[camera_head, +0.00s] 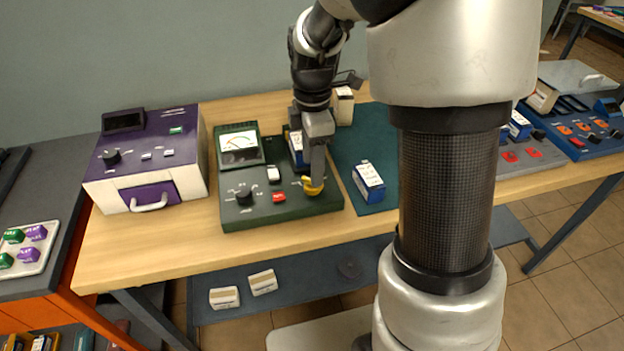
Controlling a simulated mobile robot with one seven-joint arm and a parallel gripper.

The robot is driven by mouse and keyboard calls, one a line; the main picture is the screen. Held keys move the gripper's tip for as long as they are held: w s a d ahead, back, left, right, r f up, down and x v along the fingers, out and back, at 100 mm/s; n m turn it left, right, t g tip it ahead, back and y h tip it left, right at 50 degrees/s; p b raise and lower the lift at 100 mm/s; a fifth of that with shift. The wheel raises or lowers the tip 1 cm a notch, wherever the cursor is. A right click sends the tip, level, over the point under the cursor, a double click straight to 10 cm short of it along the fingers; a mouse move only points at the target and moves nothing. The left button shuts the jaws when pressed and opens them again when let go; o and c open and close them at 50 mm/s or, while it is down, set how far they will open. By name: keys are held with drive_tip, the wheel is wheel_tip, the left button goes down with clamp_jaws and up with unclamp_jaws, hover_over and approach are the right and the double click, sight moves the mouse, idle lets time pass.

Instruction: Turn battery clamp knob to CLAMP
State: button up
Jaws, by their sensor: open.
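A dark green tester box (262,207) sits on the wooden table, with a meter (239,145), a black knob (244,195), a red switch (279,197) and a yellow knob (312,187) at its front right. My gripper (315,180) points down right at the yellow knob, its fingers at the knob and partly covering it. I cannot tell whether the fingers touch it. The knob's labels are too small to read, so its setting is unclear. A blue and white battery (296,145) stands on the box behind my gripper, partly hidden.
A purple device (147,160) with a drawer stands to the left on the table (150,240). A blue and white battery (368,182) stands on a green mat (345,150) right of the box. My arm column blocks the view farther right.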

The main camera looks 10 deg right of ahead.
wheel_tip(320, 180, down, 5)
drive_tip(key=shift+r, duration=0.1)
idle(0.3)
drive_tip(key=c, duration=1)
